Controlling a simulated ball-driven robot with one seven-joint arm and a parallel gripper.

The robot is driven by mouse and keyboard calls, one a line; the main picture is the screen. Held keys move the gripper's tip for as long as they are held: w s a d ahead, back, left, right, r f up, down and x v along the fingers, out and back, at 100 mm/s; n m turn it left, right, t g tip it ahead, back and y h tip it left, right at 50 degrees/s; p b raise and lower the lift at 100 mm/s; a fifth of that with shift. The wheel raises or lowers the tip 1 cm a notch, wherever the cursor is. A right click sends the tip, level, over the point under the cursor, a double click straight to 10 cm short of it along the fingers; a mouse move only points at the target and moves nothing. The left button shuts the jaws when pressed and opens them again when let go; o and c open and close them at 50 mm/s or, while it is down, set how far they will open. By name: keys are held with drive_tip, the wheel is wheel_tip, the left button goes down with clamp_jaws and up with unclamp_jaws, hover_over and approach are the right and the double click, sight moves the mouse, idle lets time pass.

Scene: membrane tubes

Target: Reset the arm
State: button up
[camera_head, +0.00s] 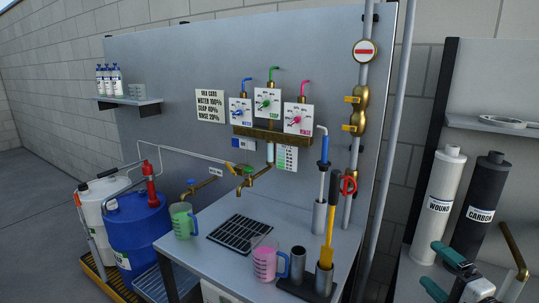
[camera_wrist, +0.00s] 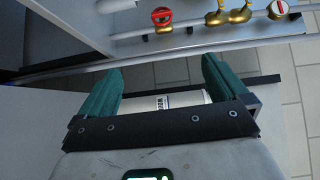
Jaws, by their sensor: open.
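My gripper (camera_head: 435,268) is at the lower right in the head view, its green fingers spread apart. It is in front of the right bench, below and in front of the white WOUND cylinder (camera_head: 440,198) and the black CARBON cylinder (camera_head: 478,210). In the wrist view my gripper (camera_wrist: 161,66) is open, with nothing held between the fingertips. A white labelled cylinder (camera_wrist: 175,101) shows beyond the gap, close to the dark gripper bar, which hides part of it.
The left bench (camera_head: 222,258) holds a green jug (camera_head: 183,221), a pink jug (camera_head: 264,263) and a tool holder (camera_head: 305,285). A blue drum (camera_head: 135,235) stands at left. A pipe with a red valve handle (camera_wrist: 162,16) runs across the wrist view's top. Tiled floor (camera_wrist: 285,95) shows at right.

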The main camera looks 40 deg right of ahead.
drive_tip(key=w+a+f+n+g+y, duration=0.35)
drive_tip(key=a+f+n, duration=0.25)
drive_tip(key=a+f, duration=0.25)
drive_tip(key=s+a+f+n+g+y, duration=0.2)
drive_tip(key=a+f+n+g, duration=0.2)
drive_tip(key=a, duration=0.5)
drive_tip(key=s+a+f+n+g+y, duration=0.2)
drive_tip(key=s+a+f+n+g, duration=0.1)
drive_tip(key=a+f+n, duration=0.4)
wheel_tip(320, 180, down, 2)
drive_tip(key=shift+a+n+g, duration=0.3)
drive_tip(key=shift+a+g, duration=0.55)
drive_tip(key=shift+a, duration=0.25)
drive_tip(key=s+a+n+g, duration=0.1)
drive_tip(key=s, duration=0.1)
drive_tip(key=s+a+f+n+g, duration=0.1)
drive_tip(key=s+a, duration=0.1)
drive_tip(key=s+a+n+g+h, duration=0.1)
drive_tip(key=s+n, duration=0.1)
drive_tip(key=shift+a+f, duration=0.2)
drive_tip(key=shift+f, duration=0.1)
drive_tip(key=shift+c, duration=0.2)
